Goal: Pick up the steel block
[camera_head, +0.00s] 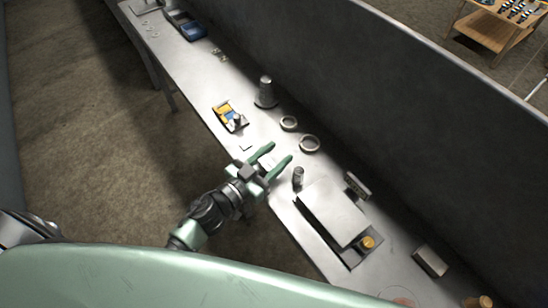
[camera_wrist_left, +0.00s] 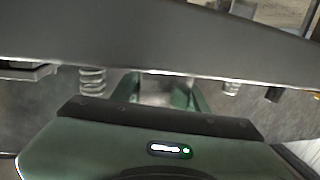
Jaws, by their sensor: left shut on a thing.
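My left gripper (camera_head: 281,152) reaches over the near edge of the long metal bench (camera_head: 192,73), its green fingers pointing away from me. It is shut on a small pale grey block (camera_head: 267,161), which I take to be the steel block; the fingers hide part of it. In the left wrist view the block (camera_wrist_left: 156,98) shows as a pale patch between the green fingers. I cannot tell if it touches the bench. My right gripper is not in view.
Near the gripper are a small cylinder (camera_head: 298,176), two rings (camera_head: 309,144) and a large grey plate (camera_head: 333,211). A yellow-and-blue tray (camera_head: 229,115) and a dark cone (camera_head: 265,92) stand farther along. Another grey block (camera_head: 430,260) lies at lower right. A dark wall (camera_head: 400,110) runs behind.

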